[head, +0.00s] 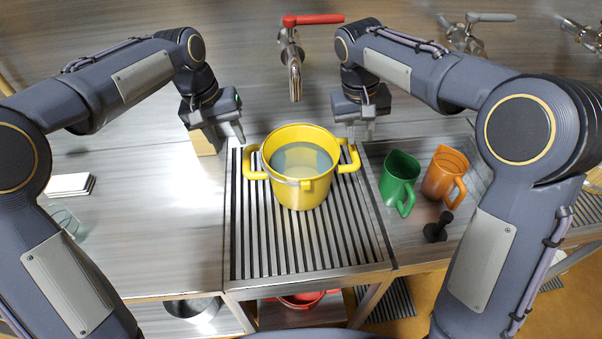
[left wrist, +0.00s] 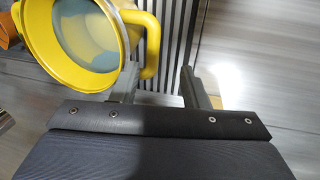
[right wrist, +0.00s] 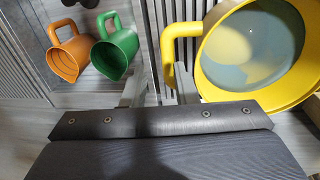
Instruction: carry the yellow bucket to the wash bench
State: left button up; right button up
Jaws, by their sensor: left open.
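The yellow bucket (head: 301,193) stands upright on a slatted metal grate (head: 258,255), with bluish liquid inside and a loop handle on each side. My left gripper (head: 230,135) is open and empty, just behind and left of the bucket's left handle. In the left wrist view the bucket (left wrist: 62,72) is at upper left, its handle ahead of the fingers (left wrist: 160,90). My right gripper (head: 360,130) is open, close behind the right handle. In the right wrist view the bucket (right wrist: 212,85) has its handle close to the right-hand finger; I cannot tell whether they touch.
A red-handled tap (head: 293,60) hangs behind the bucket. A green jug (head: 399,172), an orange jug (head: 441,172) and a black object (head: 437,228) stand to the right. A wooden block (head: 205,142) is behind my left gripper. The counter left of the grate is mostly clear.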

aim_at(246, 157)
pick_arm(q)
jog(key=shift+w+d+f, duration=0.65)
jog(key=shift+d+f, duration=0.05)
jog(key=shift+d, duration=0.05)
pick_arm(e)
jog(key=shift+w+a+f+h, duration=0.3)
jog(key=shift+w+a+f, duration=0.25)
jog(key=shift+w+a, duration=0.15)
pick_arm(q)
jog(key=shift+x, duration=3.9)
pick_arm(e)
jog(key=shift+d+f, duration=0.25)
jog(key=shift+f, duration=1.05)
jog(key=shift+d+f, duration=0.3)
jog(key=shift+f, duration=0.95)
jog(key=shift+d+f, duration=0.25)
jog(key=shift+f, duration=1.05)
pick_arm(q)
jog(key=shift+s, duration=0.15)
jog(key=shift+c, duration=0.2)
jog(key=c, duration=0.5)
pick_arm(e)
jog(key=c, duration=0.5)
pick_arm(q)
grip_shut()
pick_arm(e)
grip_shut()
